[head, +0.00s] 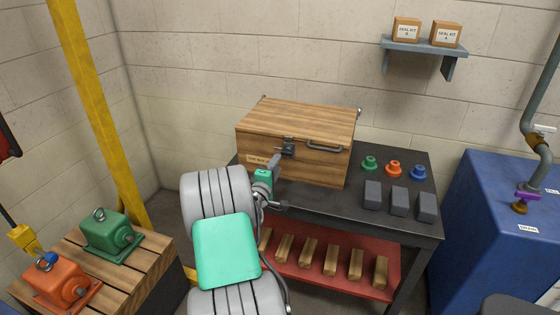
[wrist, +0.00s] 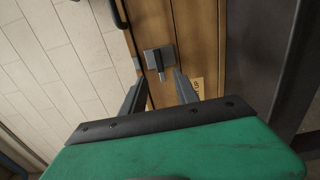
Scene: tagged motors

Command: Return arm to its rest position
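My gripper (head: 277,160) is at the end of my grey and green arm, which reaches from the bottom of the head view to the front of a wooden chest (head: 315,165). In the wrist view my gripper (wrist: 159,82) has two dark fingers spread apart, with nothing seen between them. The chest's metal latch (wrist: 157,58) lies just beyond the fingertips in that view. The latch (head: 288,149) also shows in the head view, on the chest's front. The chest's lid looks closed. I cannot tell whether a finger touches the latch.
The chest stands on a dark workbench (head: 420,172) with coloured knobs and grey blocks at its right. A red lower shelf (head: 330,284) holds wooden blocks. Green (head: 112,236) and orange (head: 62,284) motors sit on a crate at left. A blue cabinet (head: 490,225) stands right.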

